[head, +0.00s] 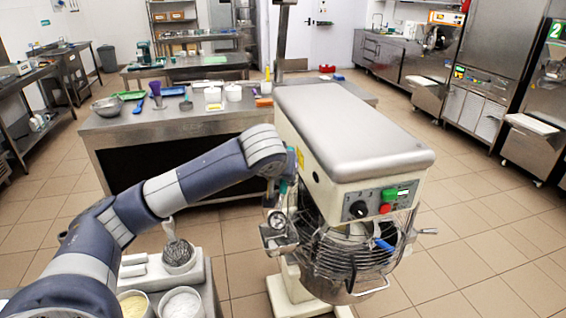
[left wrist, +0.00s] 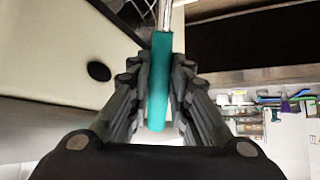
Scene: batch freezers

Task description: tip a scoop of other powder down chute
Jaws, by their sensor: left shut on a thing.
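My left gripper (head: 285,190) is beside the left side of the mixer (head: 350,120). It is shut on the teal handle (left wrist: 160,85) of a tool with a thin metal shank, seen upright between the fingers in the left wrist view (left wrist: 158,100). In the head view a small round metal part (head: 277,220) shows just below the gripper, probably the scoop; whether powder is in it I cannot tell. A metal chute (head: 278,239) sits at the left edge of the wire guard (head: 345,250), right under it. Tubs of yellowish powder (head: 133,304) and white powder (head: 181,303) stand at lower left. My right gripper is not in view.
A whisk (head: 178,250) stands in a holder on a pale stand beside the tubs. A steel table (head: 180,125) with bowls, tubs and boards stands behind. A blue-handled thing (head: 384,245) shows at the guard. Tiled floor is free to the right.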

